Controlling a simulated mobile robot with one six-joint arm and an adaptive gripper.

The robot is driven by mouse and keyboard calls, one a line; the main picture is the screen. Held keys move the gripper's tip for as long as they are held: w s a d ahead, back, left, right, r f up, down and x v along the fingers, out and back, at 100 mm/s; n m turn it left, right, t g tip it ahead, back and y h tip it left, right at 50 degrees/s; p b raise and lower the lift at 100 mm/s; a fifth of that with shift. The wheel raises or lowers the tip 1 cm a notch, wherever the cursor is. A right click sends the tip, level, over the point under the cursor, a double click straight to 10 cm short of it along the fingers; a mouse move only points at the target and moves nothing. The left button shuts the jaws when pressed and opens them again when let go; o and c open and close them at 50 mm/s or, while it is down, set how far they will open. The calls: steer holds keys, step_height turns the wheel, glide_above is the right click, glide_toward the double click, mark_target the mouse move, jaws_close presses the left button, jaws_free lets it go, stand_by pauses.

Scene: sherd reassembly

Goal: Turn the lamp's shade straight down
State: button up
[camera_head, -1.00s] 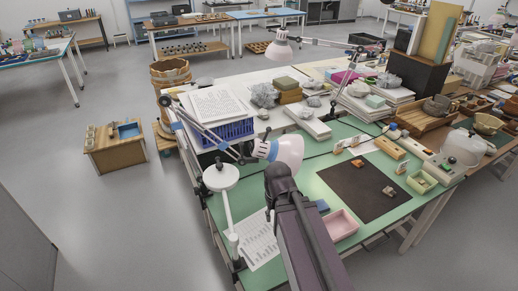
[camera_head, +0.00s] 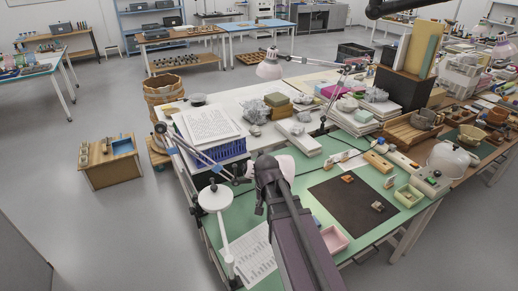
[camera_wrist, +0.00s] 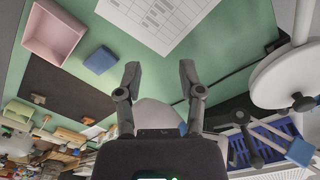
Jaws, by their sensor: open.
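The near lamp's pinkish-white shade (camera_head: 287,166) is above the green-topped table in the head view, largely hidden behind my arm. Its jointed arm (camera_head: 190,149) runs from the upper left to it. In the wrist view the shade (camera_wrist: 157,113) shows between the bases of my fingers, with a blue part (camera_wrist: 183,129) beside it. My gripper (camera_wrist: 160,72) is open, its two dark fingers spread on either side of the shade. Contact cannot be told. The shade's opening is hidden, so its exact tilt cannot be told.
A white round-headed stand (camera_head: 215,198) is close left of my arm. A blue crate with papers (camera_head: 210,125) is behind it. A pink tray (camera_head: 334,239) and dark mat (camera_head: 352,200) lie to the right. A second pink-shaded lamp (camera_head: 269,70) stands farther back.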

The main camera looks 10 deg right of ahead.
mark_target(259, 156)
steer(key=w+d+r+m+p, duration=0.2)
steer(key=w+r+m+p, duration=1.2)
steer(key=w+r+p, duration=0.5)
step_height(259, 156, up, 2)
steer(key=shift+w+d+p, duration=0.2)
steer(key=shift+p, duration=0.1)
steer(key=shift+f, duration=0.2)
step_height(259, 156, down, 13)
steer(key=b, duration=1.3)
steer(key=shift+f+b, duration=0.2)
steer(key=shift+b, duration=0.2)
steer(key=shift+w, duration=0.1)
jaws_close()
